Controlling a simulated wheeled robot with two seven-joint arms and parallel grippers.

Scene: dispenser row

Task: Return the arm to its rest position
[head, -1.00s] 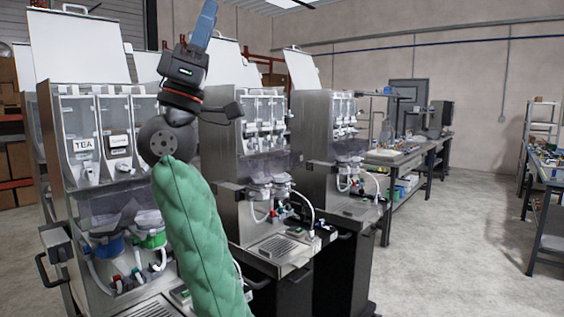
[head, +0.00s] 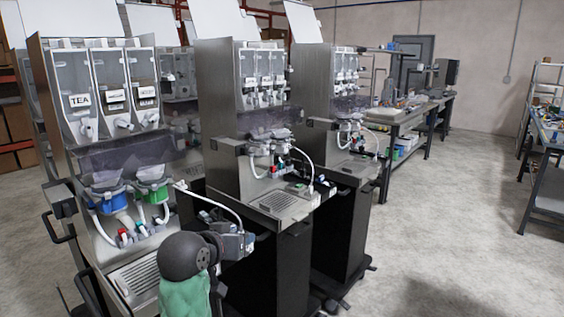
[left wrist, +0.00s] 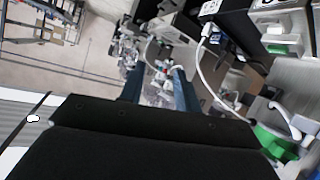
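My left arm, in a green sleeve (head: 187,298), comes up from the bottom of the head view, left of centre. Its dark round wrist joint (head: 186,256) is low, in front of the nearest dispenser's drip tray. The hand beyond it points away between the machines and is small and partly hidden there. In the left wrist view my left gripper (left wrist: 158,74) has its two dark blue fingers apart, with nothing seen between them but distant machine parts. My right gripper is not in view.
The nearest dispenser (head: 135,150), labelled TEA, stands close at left. A second dispenser (head: 222,125) and a third (head: 310,115) stand in a row behind it. A workbench (head: 405,122) is farther back. Open floor (head: 450,240) lies at right.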

